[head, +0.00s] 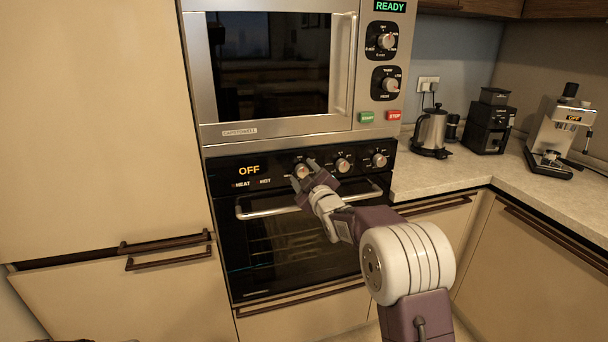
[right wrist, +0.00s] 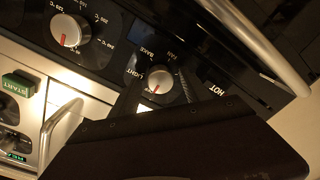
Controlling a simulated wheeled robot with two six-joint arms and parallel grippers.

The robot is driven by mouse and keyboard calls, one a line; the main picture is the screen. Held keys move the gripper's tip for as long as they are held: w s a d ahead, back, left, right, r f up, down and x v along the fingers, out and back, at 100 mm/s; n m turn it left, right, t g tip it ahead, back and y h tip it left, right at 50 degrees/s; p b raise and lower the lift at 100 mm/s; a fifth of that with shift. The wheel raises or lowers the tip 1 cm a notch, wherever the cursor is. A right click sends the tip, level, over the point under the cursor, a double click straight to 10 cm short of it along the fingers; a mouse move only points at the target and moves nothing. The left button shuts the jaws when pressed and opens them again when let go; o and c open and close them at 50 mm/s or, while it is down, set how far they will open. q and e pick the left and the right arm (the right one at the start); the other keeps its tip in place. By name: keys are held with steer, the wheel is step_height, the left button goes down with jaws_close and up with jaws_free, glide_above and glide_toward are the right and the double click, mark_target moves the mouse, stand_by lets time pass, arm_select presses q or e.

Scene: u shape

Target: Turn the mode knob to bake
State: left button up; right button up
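The mode knob (head: 302,170) is the leftmost of three round silver knobs on the black oven panel. In the right wrist view the mode knob (right wrist: 158,80) has a red mark on its lower side, with the words LIGHT, BAKE and FAN around it, seen upside down. My right gripper (head: 304,173) is open at the knob. Its fingers stand apart on either side of the knob, and they also show in the right wrist view (right wrist: 157,92). I cannot tell whether they touch it. The oven display (head: 249,169) reads OFF. My left gripper is not in view.
Two more oven knobs (head: 343,165) (head: 379,160) sit to the right. The oven handle (head: 260,210) runs just below the gripper. A microwave (head: 270,75) is above. A kettle (head: 431,131), a grinder (head: 490,125) and a coffee machine (head: 562,130) stand on the right counter.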

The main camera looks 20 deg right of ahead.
jaws_close()
steer(key=shift+m, duration=0.3)
